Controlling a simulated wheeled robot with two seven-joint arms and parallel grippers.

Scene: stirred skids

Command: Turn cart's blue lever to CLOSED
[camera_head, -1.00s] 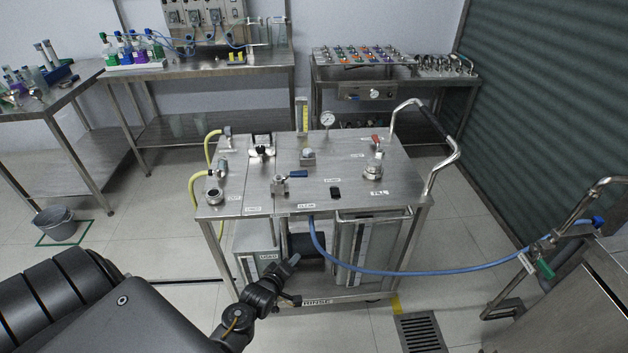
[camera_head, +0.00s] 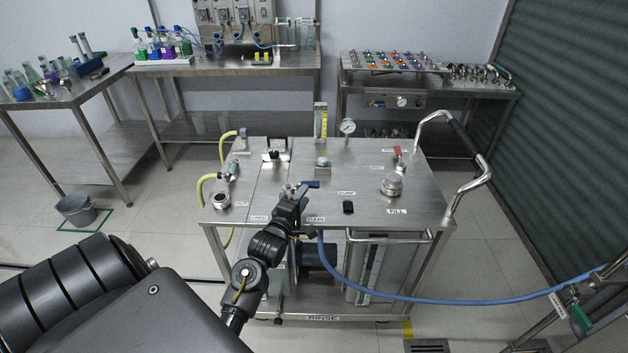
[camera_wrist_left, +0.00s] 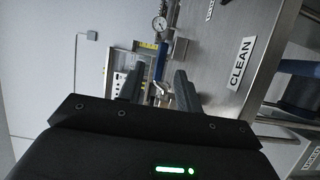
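The steel cart (camera_head: 265,190) stands in front of me with its valves and labels on top. The blue lever (camera_head: 309,184) is near the front middle of the cart top, on a small valve partly hidden by my gripper. It points right in the head view. My left gripper (camera_head: 294,193) is at the valve, above the cart's front edge. In the left wrist view its two fingers (camera_wrist_left: 163,70) are apart, with the blue lever (camera_wrist_left: 160,60) showing between and beyond them; contact cannot be told. A CLEAN label (camera_wrist_left: 242,63) is beside it. My right gripper is not in view.
A red-handled valve (camera_head: 398,152), a FILL cap (camera_head: 391,186) and a gauge (camera_head: 348,127) stand on the cart. A blue hose (camera_head: 430,302) runs from the cart front to the right. The push handle (camera_head: 478,160) rises at the right.

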